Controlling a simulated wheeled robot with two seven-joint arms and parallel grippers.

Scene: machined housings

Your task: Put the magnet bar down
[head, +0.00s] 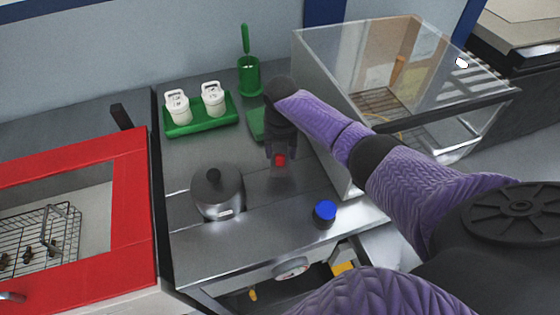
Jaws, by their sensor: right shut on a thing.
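My right gripper (281,157) points down over the steel bench, between the lidded pot and the clear-walled enclosure. It is shut on a small red piece (280,160), which I take to be the magnet bar. Only its red end shows between the fingers; the rest is hidden. I cannot tell whether it touches the bench. My left gripper is not in view.
A steel pot (217,192) with a black-knobbed lid stands to the left. A blue-capped jar (324,214) stands at the front. A green tray (201,127) with two white containers and a green holder (249,77) are behind. The clear-walled enclosure (325,130) borders the right.

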